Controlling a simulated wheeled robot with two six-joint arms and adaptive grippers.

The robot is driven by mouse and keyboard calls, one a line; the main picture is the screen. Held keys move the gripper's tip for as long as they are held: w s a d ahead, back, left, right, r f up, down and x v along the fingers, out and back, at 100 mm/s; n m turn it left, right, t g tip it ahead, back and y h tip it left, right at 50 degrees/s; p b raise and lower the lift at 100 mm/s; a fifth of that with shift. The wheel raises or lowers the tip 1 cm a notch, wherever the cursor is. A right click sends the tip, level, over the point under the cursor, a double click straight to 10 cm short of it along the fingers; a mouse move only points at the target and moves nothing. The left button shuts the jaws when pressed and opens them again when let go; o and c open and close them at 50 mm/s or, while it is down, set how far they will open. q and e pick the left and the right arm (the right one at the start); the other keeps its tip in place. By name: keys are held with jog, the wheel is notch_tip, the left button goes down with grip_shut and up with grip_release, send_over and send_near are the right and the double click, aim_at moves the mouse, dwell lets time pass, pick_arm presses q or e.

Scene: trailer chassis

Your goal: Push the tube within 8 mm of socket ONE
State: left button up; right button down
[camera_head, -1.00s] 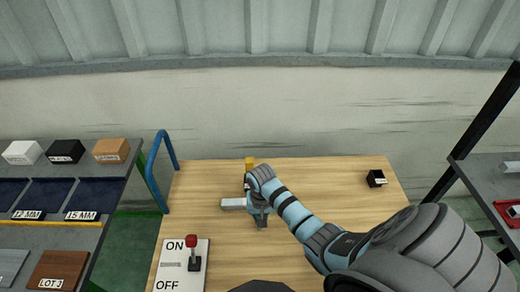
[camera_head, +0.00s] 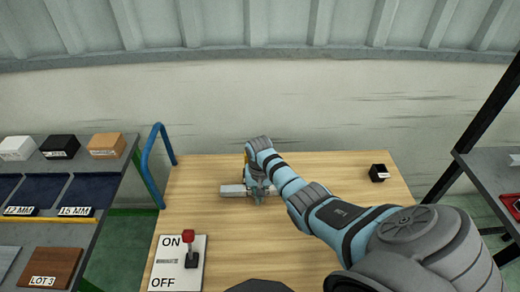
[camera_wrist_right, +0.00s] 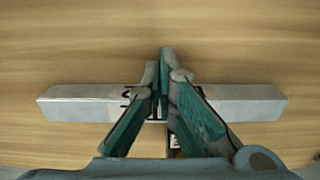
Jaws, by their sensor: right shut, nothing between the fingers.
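A silver square bar, which looks like the tube (camera_head: 232,191), lies left to right on the wooden table. It also shows in the right wrist view (camera_wrist_right: 75,103), with a dark-lettered label near its middle partly behind the fingers. My right gripper (camera_head: 258,193) is over the bar's middle. In the right wrist view its two fingers (camera_wrist_right: 165,60) are shut together, holding nothing, and cross the bar. Whether they touch it is unclear. A yellow piece (camera_head: 247,157) shows just behind the gripper, mostly hidden. I cannot make out socket ONE. My left gripper is not in view.
An ON/OFF panel with a red-knobbed lever (camera_head: 189,245) is at the table's front left. A small black box (camera_head: 379,172) is at the back right. A blue rail (camera_head: 153,165) stands at the left edge. The right side of the table (camera_head: 350,200) is mostly clear.

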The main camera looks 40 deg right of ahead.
jog(key=shift+w+d+f, duration=0.2)
jog(key=shift+w+d, duration=0.05)
jog(key=shift+w, duration=0.05)
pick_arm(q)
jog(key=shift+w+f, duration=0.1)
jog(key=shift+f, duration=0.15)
pick_arm(e)
jog(key=shift+r, duration=0.1)
jog(key=shift+s+a+r+p, duration=0.1)
jog(key=shift+s+a+p, duration=0.1)
jog(key=shift+p, duration=0.25)
jog(key=s+a+p, duration=0.1)
jog(key=p, duration=0.1)
jog(key=s+a+p, duration=0.1)
jog(key=p, duration=0.1)
jog(key=shift+s+a+r, duration=0.1)
jog(key=shift+s+r, duration=0.15)
jog(key=shift+r, duration=0.05)
pick_arm(q)
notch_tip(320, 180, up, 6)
jog(key=p, duration=0.1)
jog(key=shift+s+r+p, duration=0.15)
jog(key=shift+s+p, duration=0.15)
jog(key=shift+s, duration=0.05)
pick_arm(e)
notch_tip(320, 180, up, 9)
